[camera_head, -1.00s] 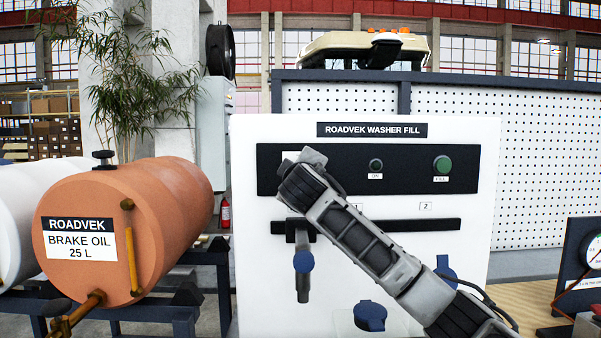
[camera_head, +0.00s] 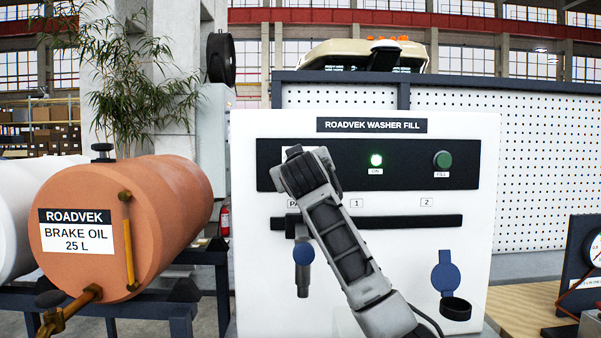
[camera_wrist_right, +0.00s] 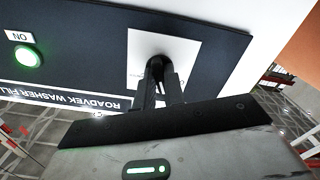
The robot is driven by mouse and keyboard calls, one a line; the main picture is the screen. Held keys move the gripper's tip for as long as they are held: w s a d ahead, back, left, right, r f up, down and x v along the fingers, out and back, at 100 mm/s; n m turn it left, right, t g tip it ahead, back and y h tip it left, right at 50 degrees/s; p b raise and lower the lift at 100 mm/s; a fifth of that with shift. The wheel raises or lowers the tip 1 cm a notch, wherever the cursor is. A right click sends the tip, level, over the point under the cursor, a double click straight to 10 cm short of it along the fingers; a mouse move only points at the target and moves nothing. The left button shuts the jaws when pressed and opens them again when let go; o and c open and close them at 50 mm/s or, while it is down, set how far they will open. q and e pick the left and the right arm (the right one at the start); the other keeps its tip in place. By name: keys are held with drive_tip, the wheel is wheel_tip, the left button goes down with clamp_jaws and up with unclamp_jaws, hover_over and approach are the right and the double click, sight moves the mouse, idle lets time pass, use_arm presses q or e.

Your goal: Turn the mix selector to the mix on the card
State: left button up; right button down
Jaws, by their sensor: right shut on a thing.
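The white washer fill panel (camera_head: 270,225) stands ahead with a black control strip (camera_head: 400,178). My right gripper (camera_head: 296,168) is at the left end of this strip, and its wrist hides the mix selector in the head view. In the right wrist view my right gripper (camera_wrist_right: 165,88) is shut on the dark selector knob (camera_wrist_right: 157,66), in front of a white plate (camera_wrist_right: 190,50). The plate's markings and the knob's pointing are mostly hidden. The ON lamp (camera_head: 376,160) glows green. The FILL button (camera_head: 442,160) is dull green. I cannot make out a mix card. My left gripper is out of view.
A nozzle with a blue part (camera_head: 303,255) hangs below the rail (camera_head: 430,221). A blue cap (camera_head: 446,272) stands open above a dark port (camera_head: 456,308). An orange brake oil drum (camera_head: 165,205) stands left, and a gauge stand (camera_head: 580,255) stands right.

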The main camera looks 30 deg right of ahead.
use_arm(q)
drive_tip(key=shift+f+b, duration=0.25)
drive_tip(key=shift+b, duration=0.1)
use_arm(e)
drive_tip(key=m, duration=0.4)
drive_tip(key=shift+f, duration=0.1)
drive_tip(key=shift+m, duration=0.3)
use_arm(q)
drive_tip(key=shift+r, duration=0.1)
use_arm(e)
drive_tip(key=c, duration=1.5)
unclamp_jaws()
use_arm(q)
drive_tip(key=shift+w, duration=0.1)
